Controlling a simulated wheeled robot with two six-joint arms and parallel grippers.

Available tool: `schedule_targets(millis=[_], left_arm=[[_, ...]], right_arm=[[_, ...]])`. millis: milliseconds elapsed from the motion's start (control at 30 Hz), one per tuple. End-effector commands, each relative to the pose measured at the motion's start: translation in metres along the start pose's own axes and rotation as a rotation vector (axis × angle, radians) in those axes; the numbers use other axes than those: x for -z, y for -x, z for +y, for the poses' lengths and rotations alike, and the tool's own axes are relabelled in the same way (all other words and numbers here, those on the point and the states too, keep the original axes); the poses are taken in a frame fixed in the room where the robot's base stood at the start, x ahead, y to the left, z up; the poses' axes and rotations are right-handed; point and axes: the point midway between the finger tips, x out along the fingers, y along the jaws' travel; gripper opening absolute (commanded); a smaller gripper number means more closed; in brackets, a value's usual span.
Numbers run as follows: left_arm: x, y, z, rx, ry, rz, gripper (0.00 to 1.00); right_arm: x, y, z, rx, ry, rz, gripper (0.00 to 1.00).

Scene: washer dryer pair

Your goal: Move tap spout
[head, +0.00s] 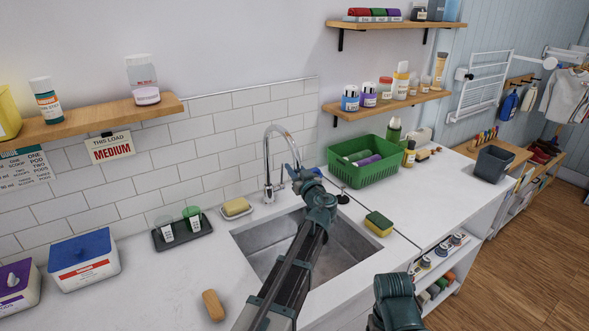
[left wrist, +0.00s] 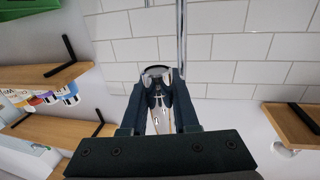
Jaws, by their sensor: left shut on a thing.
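The chrome tap spout (head: 279,127) rises from behind the sink (head: 330,250) and arches over toward the basin. My left gripper (head: 297,172) is at the free, downward end of the spout and is shut on it. In the left wrist view, my left gripper's two dark fingers (left wrist: 160,95) stand on either side of the shiny spout end (left wrist: 157,72). The fingers and arm hide part of the spout tip in the head view. A dark green part of my right arm shows at the bottom of the head view; its gripper fingers do not show.
A green basket (head: 375,174) stands right of the sink, and a sponge (head: 379,223) lies by its right rim. A soap dish (head: 236,208) sits left of the tap. A wooden brush (head: 213,305) lies on the counter's front left. Shelves hang on the wall above.

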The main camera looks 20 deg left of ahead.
Motion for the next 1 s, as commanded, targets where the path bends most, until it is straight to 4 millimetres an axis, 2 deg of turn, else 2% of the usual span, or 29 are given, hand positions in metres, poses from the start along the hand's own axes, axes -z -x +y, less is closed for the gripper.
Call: schedule_targets(millis=[67,100,233,267,533,667,767,1000], left_arm=[[-0.001,0.003,0.001,-0.004,0.003,-0.003,0.00],[-0.001,0.003,0.002,-0.004,0.003,-0.003,0.32],[-0.001,0.002,0.001,-0.003,0.002,-0.002,0.55],[-0.001,0.002,0.001,-0.003,0.002,-0.002,0.58],[0.000,0.002,0.001,-0.001,0.001,-0.001,0.58],[0.000,0.012,0.000,-0.002,0.001,-0.001,0.58],[0.000,0.029,-0.001,-0.003,0.001,-0.001,0.58],[-0.001,0.083,-0.001,-0.005,0.001,-0.001,0.58]], right_arm=[[0.000,-0.001,0.000,0.000,0.000,0.000,0.74],[0.000,-0.001,0.000,0.000,0.000,0.000,0.74],[0.000,0.000,0.000,0.000,0.000,0.000,0.74],[0.000,0.000,0.000,0.000,0.000,0.000,0.74],[0.000,0.000,0.000,0.000,0.000,0.000,0.74],[0.000,0.000,0.000,0.000,0.000,0.000,0.74],[0.000,0.000,0.000,0.000,0.000,0.000,0.74],[0.000,0.000,0.000,0.000,0.000,0.000,0.74]])
